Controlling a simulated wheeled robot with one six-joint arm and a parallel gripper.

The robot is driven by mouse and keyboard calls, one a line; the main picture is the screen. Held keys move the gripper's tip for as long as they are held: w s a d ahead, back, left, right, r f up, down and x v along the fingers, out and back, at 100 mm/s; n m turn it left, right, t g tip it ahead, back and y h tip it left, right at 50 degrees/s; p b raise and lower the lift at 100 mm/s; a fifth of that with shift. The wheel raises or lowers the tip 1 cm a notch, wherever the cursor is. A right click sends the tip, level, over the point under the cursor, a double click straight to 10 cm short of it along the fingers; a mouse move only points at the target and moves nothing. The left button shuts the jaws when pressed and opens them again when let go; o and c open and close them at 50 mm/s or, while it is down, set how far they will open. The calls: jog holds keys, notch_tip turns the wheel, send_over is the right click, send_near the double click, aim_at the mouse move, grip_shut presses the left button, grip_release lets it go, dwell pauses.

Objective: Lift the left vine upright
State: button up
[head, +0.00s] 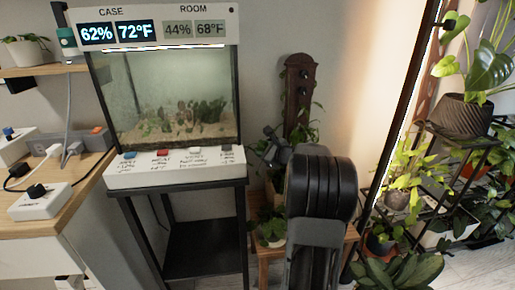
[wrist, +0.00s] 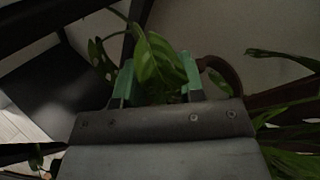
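Green vine leaves (head: 312,133) show behind my arm, beside a dark brown upright board (head: 299,75). Which of them belong to the left vine is unclear, and my arm hides much of the plant. My gripper (head: 270,145) is among these leaves, right of the glass case. In the wrist view my gripper (wrist: 157,78) has its two green fingertips apart. A broad leaf (wrist: 158,55) stands between and beyond them; contact with either finger is not clear. More leaves (wrist: 288,108) hang at the right of the wrist view.
A glass case (head: 175,100) stands on a black frame (head: 176,187) at left. A small potted plant (head: 271,231) sits low by a wooden stool (head: 268,256). A wooden desk (head: 75,190) holds power plugs.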

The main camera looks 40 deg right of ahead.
jog(key=a+p+v, duration=0.1)
jog(key=v, duration=0.8)
jog(key=shift+s+d+p, duration=0.3)
jog(key=shift+d+p, duration=0.1)
jog(key=shift+d, duration=0.1)
jog(key=shift+r, duration=0.1)
